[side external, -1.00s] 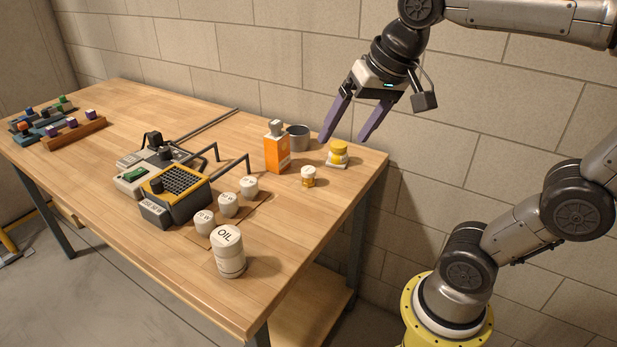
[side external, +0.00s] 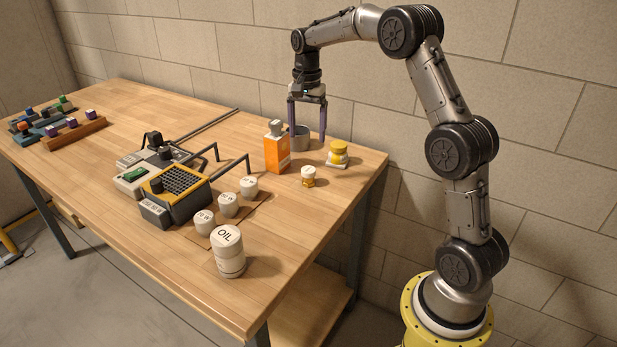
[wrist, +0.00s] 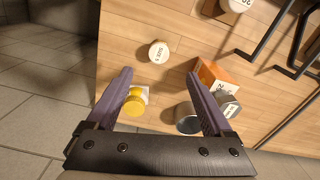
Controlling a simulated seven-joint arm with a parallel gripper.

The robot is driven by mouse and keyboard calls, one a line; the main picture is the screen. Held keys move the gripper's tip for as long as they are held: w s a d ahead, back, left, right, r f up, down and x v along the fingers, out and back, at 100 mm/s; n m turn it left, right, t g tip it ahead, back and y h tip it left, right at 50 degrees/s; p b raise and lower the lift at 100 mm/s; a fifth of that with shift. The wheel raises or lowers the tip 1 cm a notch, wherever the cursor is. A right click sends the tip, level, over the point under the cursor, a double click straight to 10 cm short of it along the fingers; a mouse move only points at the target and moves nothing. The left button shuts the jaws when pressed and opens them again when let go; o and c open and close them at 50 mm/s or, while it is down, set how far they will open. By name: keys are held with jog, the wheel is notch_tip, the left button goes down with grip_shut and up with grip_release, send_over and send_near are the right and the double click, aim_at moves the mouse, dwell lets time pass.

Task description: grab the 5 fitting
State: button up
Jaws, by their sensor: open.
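Three white fittings stand in a row on a brown mat: the near one (side external: 204,222), the middle one (side external: 228,205) and the far one (side external: 249,186). One white lettered top (wrist: 236,4) is cut by the upper edge of the wrist view. My gripper (side external: 307,137) is open and empty, pointing down over the far right of the bench, behind the orange box. In the wrist view its fingers (wrist: 160,75) are spread wide.
An OIL can (side external: 229,252) is at the front. A yellow-black device (side external: 175,189) with bent rods stands left of the mat.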

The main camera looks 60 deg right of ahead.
send_over(309, 169)
jog(key=f, duration=0.7)
jog(key=shift+w+a+f, duration=0.1)
jog(key=shift+a+f, duration=0.15)
jog(key=shift+a, duration=0.1)
jog(key=shift+d+f, duration=0.15)
jog(key=shift+f, duration=1.2)
jog(key=shift+d+f, duration=0.15)
jog(key=shift+f, duration=1.2)
grip_shut()
